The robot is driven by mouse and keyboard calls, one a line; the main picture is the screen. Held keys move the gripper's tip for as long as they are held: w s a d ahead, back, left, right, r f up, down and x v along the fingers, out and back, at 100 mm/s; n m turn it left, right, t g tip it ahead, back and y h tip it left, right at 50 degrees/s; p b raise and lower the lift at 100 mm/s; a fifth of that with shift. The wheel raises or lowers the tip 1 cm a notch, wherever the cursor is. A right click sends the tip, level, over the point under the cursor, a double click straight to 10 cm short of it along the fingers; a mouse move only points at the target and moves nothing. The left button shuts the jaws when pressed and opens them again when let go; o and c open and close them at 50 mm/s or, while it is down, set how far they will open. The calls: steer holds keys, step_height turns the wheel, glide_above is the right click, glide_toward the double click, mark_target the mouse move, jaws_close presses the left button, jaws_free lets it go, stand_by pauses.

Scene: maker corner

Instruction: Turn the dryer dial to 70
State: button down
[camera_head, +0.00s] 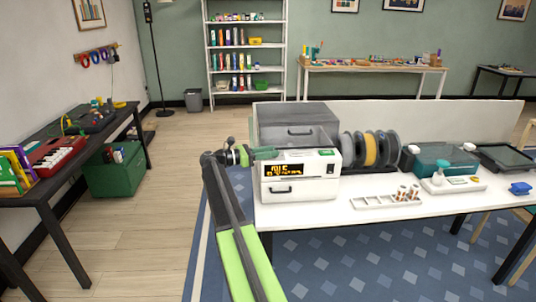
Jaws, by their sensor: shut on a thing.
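The dryer (321,184) is a white box with a smoky clear lid at the near left end of the white table. Its dark display (284,170) shows orange characters, too small to read surely. A green button or light (326,153) sits at the upper right of its front. My gripper (272,153) reaches in from the left, at the upper left of the dryer's front, just above the display. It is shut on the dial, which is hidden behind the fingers.
Filament spools (370,150) stand right of the dryer. A white divided tray (386,201) with small cylinders lies in front of them. A teal-lidded machine (445,160) and a blue object (520,188) are farther right. The floor to the left is open.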

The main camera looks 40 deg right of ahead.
steer(key=shift+w+d+m+g+y, duration=0.1)
steer(key=shift+m+g+y, duration=0.35)
steer(key=shift+g, duration=0.2)
steer(key=shift+w+d+m+g+y, duration=0.1)
steer(key=shift+m+g+y, duration=0.25)
steer(key=shift+m+g, duration=0.25)
steer(key=shift+s+g, duration=0.1)
steer(key=shift+g, duration=0.25)
steer(key=c, duration=1.1)
jaws_free()
